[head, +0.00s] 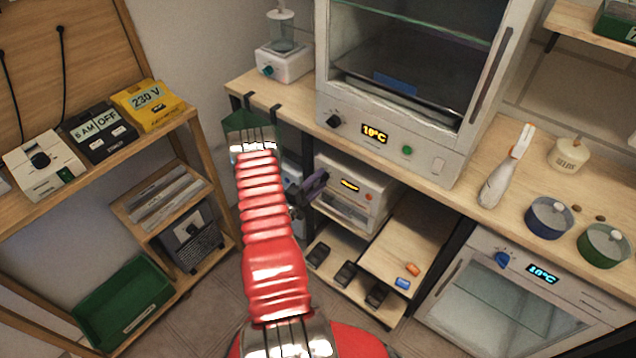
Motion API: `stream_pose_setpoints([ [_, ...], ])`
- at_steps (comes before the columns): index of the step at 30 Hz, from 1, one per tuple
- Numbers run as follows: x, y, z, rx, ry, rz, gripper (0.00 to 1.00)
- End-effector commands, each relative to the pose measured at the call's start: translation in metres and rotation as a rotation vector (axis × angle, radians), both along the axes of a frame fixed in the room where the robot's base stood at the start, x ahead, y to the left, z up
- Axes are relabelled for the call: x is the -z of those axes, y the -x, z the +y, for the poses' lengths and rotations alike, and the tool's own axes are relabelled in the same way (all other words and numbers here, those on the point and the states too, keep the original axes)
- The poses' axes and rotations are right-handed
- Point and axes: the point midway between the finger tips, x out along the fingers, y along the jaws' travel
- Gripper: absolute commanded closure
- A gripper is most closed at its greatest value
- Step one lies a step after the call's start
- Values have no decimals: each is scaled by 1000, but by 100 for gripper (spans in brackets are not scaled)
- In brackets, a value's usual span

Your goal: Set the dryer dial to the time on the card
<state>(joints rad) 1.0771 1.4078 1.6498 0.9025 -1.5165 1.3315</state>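No dryer is named by a readable label, and I see no card with a time on it. A small white appliance (372,191) with an orange display sits on the shelf under the counter; its left front is partly hidden by my gripper (308,190). The dark gripper, partly hidden behind my red arm, appears in front of this appliance; contact and finger opening cannot be told. A glass-fronted cabinet (450,150) on the counter has a black dial (334,121) and a display. A lower glass-fronted unit (470,306) at right has a blue dial (502,259) and a blue display.
A wooden rack at left holds a white box (42,168), a dark box marked OFF (98,136), a yellow 230 V box (148,107) and a green tray (122,303). Orange and blue pieces (403,283) lie below.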

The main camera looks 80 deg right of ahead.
Motion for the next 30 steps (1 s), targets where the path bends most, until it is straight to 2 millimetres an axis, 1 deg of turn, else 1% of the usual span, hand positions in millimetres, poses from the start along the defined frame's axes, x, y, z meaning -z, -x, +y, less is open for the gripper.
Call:
stream_pose_setpoints([
  [1, 0, 0, 0, 0, 0, 0, 57],
  [3, 0, 0, 0, 1, 1, 1, 53],
  [11, -1, 0, 1, 1, 1, 1, 53],
  [16, 0, -5, 9, -1, 0, 2, 53],
  [20, 0, -11, 23, -2, 0, 2, 53],
  [30, 0, -35, 77, -3, 0, 2, 53],
])
